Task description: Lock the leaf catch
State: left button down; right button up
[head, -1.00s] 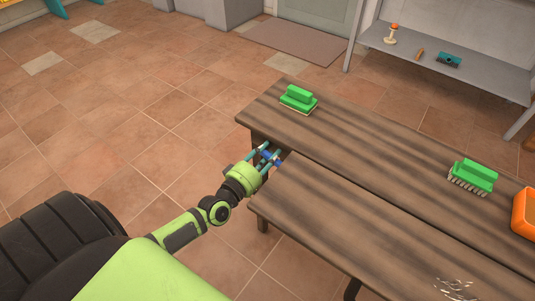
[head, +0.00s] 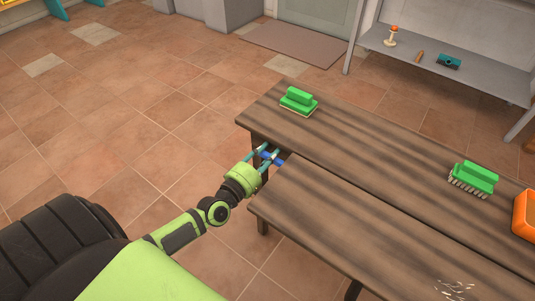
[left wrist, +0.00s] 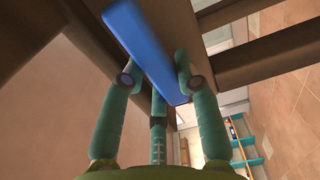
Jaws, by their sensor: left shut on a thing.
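The leaf catch is a blue bar (left wrist: 147,50) in the left wrist view, running slantwise under the wooden table frame. In the head view a small part of the blue catch (head: 272,157) shows at the table's left end, by the gap between the two table boards. My left gripper (head: 267,154) is at that end, its teal fingers shut on the catch. In the left wrist view its fingers (left wrist: 155,72) lie on both sides of the bar. The fingers hide part of the catch. My right gripper is not in view.
The wooden table (head: 350,215) has a long back board and a front leaf. A green sponge block (head: 298,101), a green brush (head: 474,178) and an orange container (head: 525,214) stand on it. A grey shelf (head: 450,75) is at the back right. Tiled floor lies free at left.

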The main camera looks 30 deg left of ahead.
pick_arm(q)
jog(key=c, duration=1)
grip_release()
jog(key=shift+o, duration=0.6)
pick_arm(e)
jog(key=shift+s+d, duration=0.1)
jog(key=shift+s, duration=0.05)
pick_arm(q)
jog(key=s+a, duration=0.1)
jog(key=s, duration=1.1)
